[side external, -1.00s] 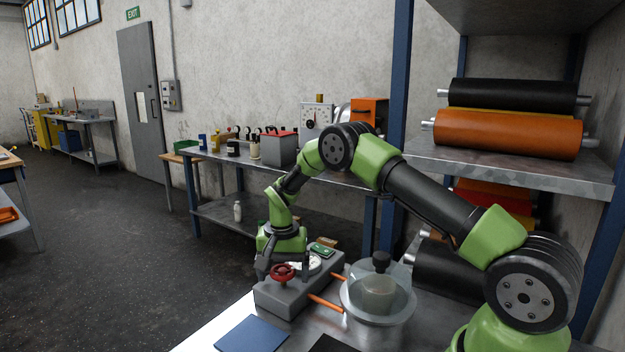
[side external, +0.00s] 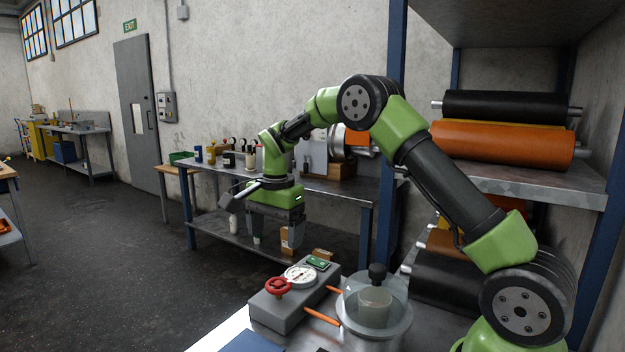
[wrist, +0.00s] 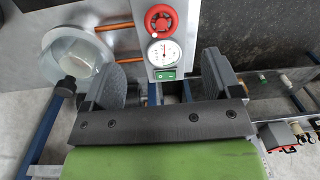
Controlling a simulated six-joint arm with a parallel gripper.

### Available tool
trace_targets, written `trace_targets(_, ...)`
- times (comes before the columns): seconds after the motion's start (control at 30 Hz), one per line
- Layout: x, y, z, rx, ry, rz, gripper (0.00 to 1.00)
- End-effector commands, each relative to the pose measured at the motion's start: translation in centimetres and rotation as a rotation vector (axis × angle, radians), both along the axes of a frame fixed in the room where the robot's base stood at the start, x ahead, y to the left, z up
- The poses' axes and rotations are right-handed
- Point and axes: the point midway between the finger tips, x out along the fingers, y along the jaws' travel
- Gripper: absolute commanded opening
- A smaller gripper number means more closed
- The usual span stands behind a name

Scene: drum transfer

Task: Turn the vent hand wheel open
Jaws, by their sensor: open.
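The red hand wheel (side external: 278,287) sits on top of a grey block (side external: 290,308) on the bench, beside a round white gauge (side external: 300,276) and a green switch (side external: 318,263). In the wrist view the wheel (wrist: 161,20) is at the top, past the gauge (wrist: 163,53). My gripper (side external: 270,242) hangs above and behind the block, apart from the wheel. Its two jaws (wrist: 172,82) are spread wide with nothing between them.
A clear domed vessel with a black knob (side external: 376,290) stands right of the block, joined to it by orange pipes (side external: 320,316). A blue mat (side external: 252,343) lies at the front. Rollers (side external: 500,143) fill the shelf at right.

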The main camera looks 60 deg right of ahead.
Motion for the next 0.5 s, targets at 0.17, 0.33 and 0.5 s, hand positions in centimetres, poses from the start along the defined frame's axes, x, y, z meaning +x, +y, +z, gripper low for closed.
trace_targets(0.17,-1.3,1.5,3.5,-0.002,-0.061,0.111,0.84)
trace_targets(0.33,-3.0,2.9,6.3,-0.007,-0.118,0.216,0.84)
trace_targets(0.5,-5.0,4.2,8.8,-0.017,-0.175,0.320,0.84)
